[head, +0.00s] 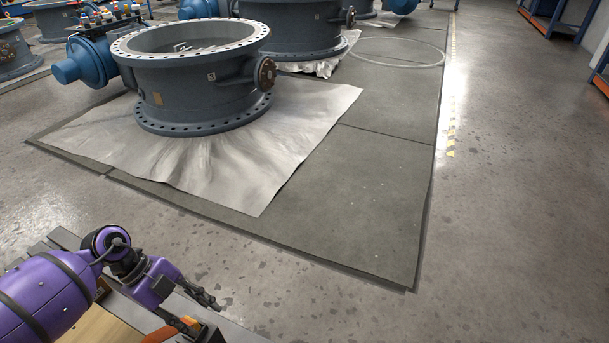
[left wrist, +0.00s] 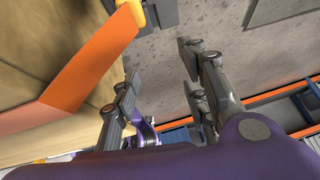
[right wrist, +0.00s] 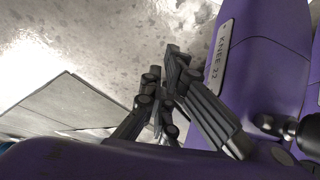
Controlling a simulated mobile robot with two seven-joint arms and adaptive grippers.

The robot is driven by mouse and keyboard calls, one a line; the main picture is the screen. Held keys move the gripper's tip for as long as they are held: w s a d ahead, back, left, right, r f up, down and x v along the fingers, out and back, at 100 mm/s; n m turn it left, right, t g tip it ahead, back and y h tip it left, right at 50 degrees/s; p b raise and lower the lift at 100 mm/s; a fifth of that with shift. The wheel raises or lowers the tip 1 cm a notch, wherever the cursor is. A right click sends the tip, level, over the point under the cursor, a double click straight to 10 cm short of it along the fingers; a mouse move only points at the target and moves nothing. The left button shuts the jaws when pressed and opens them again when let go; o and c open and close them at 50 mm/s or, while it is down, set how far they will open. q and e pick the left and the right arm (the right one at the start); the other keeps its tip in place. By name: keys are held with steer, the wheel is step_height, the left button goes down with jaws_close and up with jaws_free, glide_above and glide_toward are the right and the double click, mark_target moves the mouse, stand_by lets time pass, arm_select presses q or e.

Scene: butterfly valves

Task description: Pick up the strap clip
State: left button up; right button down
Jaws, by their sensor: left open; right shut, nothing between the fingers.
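An orange strap (left wrist: 85,75) runs over a tan, wood-like surface in the left wrist view. A yellow-orange piece (left wrist: 135,12), perhaps the strap clip, sits at its far end by a dark part, cut off by the frame edge. In the head view the orange strap (head: 160,336) and a small orange piece (head: 188,320) show at the bottom, near my left gripper (head: 204,309). The left gripper (left wrist: 160,64) is open and empty, its fingers apart over bare floor, with the strap beside it. My right gripper (right wrist: 174,56) is shut and empty; it is outside the head view.
The tan surface (head: 98,330) with grey edges lies under my left arm. A large grey flanged valve body (head: 190,88) stands on a silver sheet (head: 290,130) on dark floor mats (head: 385,185). Blue-and-orange shelving (head: 560,18) stands at upper right. The floor (head: 515,230) at right is clear.

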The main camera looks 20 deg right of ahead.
mark_target(186, 319)
arm_select(q)
steer(key=shift+w+a+f+y+b, duration=0.55)
steer(key=shift+w+a+f+b, duration=0.2)
steer(key=shift+w+a, duration=0.3)
steer(key=shift+w+a+f+y+b, duration=0.6)
steer(key=shift+w+a+f, duration=0.3)
steer(key=shift+a, duration=0.25)
steer(key=b+x, duration=0.1)
steer(key=x, duration=0.2)
steer(key=shift+s+f+b, duration=0.15)
steer(key=shift+f+b, duration=0.2)
steer(key=shift+f, duration=0.25)
steer(key=shift+r, duration=0.15)
steer(key=c, duration=1)
jaws_close()
arm_select(e)
steer(key=x, duration=0.5)
steer(key=shift+s+d+f, duration=0.2)
steer(key=shift+s, duration=0.05)
